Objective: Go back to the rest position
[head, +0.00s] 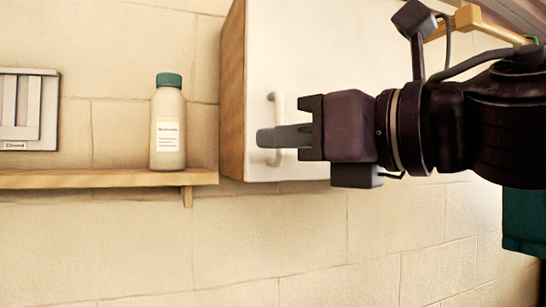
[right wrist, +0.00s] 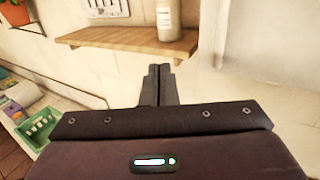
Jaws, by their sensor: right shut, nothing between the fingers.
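My right gripper (head: 284,137) reaches in from the right in the head view, its fingers shut with nothing between them. It hangs in front of the white wall cabinet (head: 330,80), and its fingers overlap the cabinet's handle (head: 275,112) in the picture; I cannot tell whether they touch. In the right wrist view the shut fingers (right wrist: 159,72) point toward the wall below the wooden shelf (right wrist: 130,40). My left gripper is not in view.
A bottle with a green cap (head: 168,125) stands upright on the wooden shelf (head: 80,180), left of the cabinet. A grey-white panel (head: 50,110) is on the wall at far left. A green basket (right wrist: 38,128) shows low at left in the wrist view. The wall below is bare.

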